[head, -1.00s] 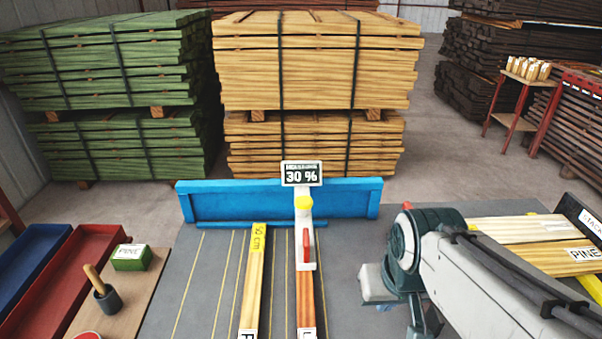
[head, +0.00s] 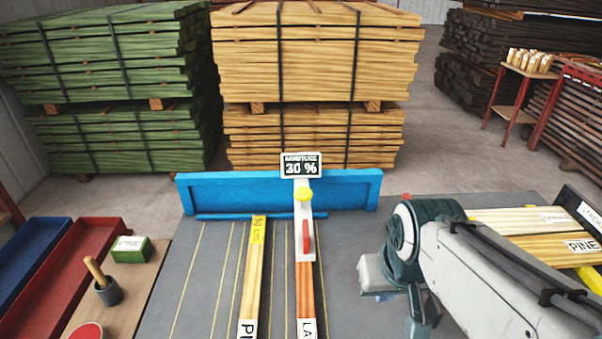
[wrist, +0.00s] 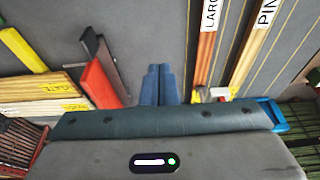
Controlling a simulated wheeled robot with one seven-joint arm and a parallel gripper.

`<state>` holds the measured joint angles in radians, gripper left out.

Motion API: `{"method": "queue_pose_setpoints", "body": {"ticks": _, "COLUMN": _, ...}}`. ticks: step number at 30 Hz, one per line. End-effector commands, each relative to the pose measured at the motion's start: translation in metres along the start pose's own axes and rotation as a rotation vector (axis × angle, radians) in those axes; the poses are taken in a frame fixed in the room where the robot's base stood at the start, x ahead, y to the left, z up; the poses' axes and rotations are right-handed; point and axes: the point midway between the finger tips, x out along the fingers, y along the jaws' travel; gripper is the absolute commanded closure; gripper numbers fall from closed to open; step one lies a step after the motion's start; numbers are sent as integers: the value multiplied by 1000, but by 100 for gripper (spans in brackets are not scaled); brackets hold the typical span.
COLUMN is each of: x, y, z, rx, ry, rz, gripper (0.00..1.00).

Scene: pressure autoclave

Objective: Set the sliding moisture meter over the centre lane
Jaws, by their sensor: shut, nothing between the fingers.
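In the wrist view the meter (wrist: 212,95) shows partly, beyond my palm. My gripper (wrist: 158,72) is shut and empty over the grey table, to the right of the meter in the head view.
The blue fence (head: 240,193) crosses the table's far side. Stacked boards (head: 540,225) lie at the right, with a black STACK sign. Blue and red trays (head: 75,265), a green box (head: 131,250) and a dark cup (head: 108,291) stand at left. Bare table separates meter and arm.

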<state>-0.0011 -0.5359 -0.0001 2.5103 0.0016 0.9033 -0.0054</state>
Motion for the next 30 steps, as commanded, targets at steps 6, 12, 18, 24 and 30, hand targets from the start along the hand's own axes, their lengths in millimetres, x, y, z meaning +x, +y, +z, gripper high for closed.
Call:
{"method": "queue_pose_setpoints", "body": {"ticks": 6, "x": -2, "y": -1, "z": -4, "rx": -1, "ry": -4, "rz": -2, "gripper": 67}}
{"method": "queue_pose_setpoints", "body": {"ticks": 12, "x": -22, "y": -17, "z": -49, "rx": -3, "ry": -55, "rz": -20, "gripper": 65}}
{"method": "queue_pose_setpoints", "body": {"ticks": 18, "x": -41, "y": -51, "z": -118, "rx": -4, "ry": -142, "rz": -30, "gripper": 65}}
{"method": "queue_pose_setpoints", "body": {"ticks": 24, "x": -48, "y": -92, "z": -174, "rx": -5, "ry": -217, "rz": -19, "gripper": 65}}
{"method": "queue_pose_setpoints", "body": {"ticks": 30, "x": -46, "y": -119, "z": -201, "rx": -5, "ry": -258, "rz": -4, "gripper": 65}}
